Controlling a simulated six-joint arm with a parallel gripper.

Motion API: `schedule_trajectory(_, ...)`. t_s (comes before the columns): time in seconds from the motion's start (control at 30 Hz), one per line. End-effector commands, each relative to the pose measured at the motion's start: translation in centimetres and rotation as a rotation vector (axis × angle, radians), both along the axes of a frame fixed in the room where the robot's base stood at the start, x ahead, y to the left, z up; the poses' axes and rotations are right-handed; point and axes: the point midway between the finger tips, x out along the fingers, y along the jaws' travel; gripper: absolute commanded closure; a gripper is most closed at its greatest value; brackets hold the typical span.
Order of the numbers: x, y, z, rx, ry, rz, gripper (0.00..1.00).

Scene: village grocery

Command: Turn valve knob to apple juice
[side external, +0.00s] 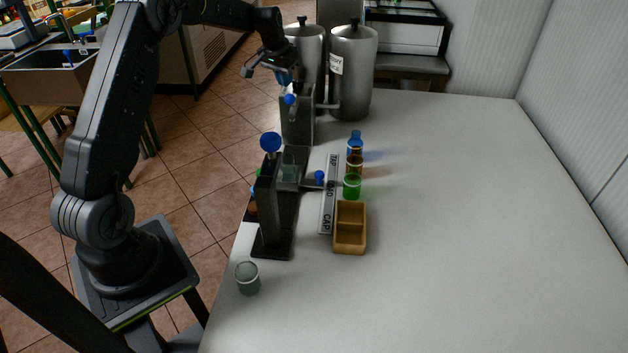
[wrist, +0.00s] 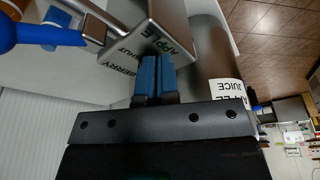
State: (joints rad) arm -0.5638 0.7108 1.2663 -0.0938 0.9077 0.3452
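A grey metal dispenser block (side external: 297,122) stands in front of two metal urns, with a small blue knob (side external: 289,99) at its top. In the wrist view, the block's labelled face (wrist: 150,48) reads APPLE and CHERRY among other words, upside down. A blue handle (wrist: 40,34) reaches in from the upper left there, apart from my fingers. An urn (wrist: 205,40) at the right carries a label ending in JUICE (wrist: 226,92). My gripper (wrist: 155,80) has its blue fingertips together just in front of the labelled face, with nothing visible between them. The side view shows my gripper (side external: 283,78) just above the knob.
A dark stand (side external: 268,200) with a blue ball top (side external: 271,142) is nearer on the counter. Around it are a glass (side external: 248,279), a wooden tray (side external: 350,239), a label strip (side external: 328,195) and small bottles (side external: 354,164). The counter's right side is clear.

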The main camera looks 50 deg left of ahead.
Motion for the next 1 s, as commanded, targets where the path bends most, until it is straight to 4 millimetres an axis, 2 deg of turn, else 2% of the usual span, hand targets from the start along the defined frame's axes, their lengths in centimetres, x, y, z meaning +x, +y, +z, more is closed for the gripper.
schedule_trajectory(0.03, -0.6, -0.1, -0.7, -0.01, 0.028, -0.003, 1.0)
schedule_trajectory(0.07, -0.6, -0.1, -0.5, -0.01, 0.029, -0.003, 1.0)
schedule_trajectory(0.53, -0.3, -0.3, 4.9, -0.008, 0.02, -0.005, 1.0)
schedule_trajectory(0.9, -0.2, -0.3, 5.5, -0.009, 0.018, -0.006, 1.0)
schedule_trajectory(1.0, 0.2, -1.1, 5.8, -0.009, 0.017, -0.009, 1.0)
